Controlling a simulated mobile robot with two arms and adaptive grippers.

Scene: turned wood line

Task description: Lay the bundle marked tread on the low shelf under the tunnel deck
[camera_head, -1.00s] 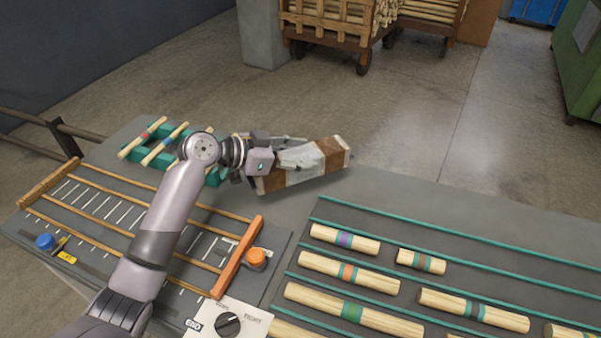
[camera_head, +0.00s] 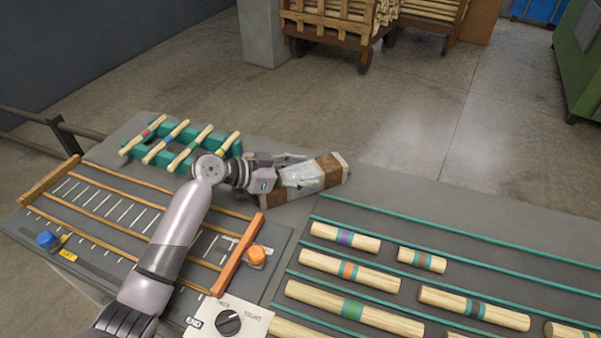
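My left gripper (camera_head: 292,172) reaches in from the left over the back of the grey table. It appears shut around the middle of a brown, box-like bundle (camera_head: 331,172) with a pale middle section. The bundle is tilted, its right end higher in the picture. The fingers partly cover it, and I cannot read any mark on it. I cannot tell whether its underside touches the table. No shelf under a tunnel deck can be made out. My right gripper is out of view.
Banded wood sticks (camera_head: 346,239) lie between teal rails at the right. A teal rack (camera_head: 132,153) with several thin sticks stands at the back left. A slotted wood-railed board (camera_head: 110,212), an orange button (camera_head: 256,254) and a dial panel (camera_head: 262,318) are near my arm.

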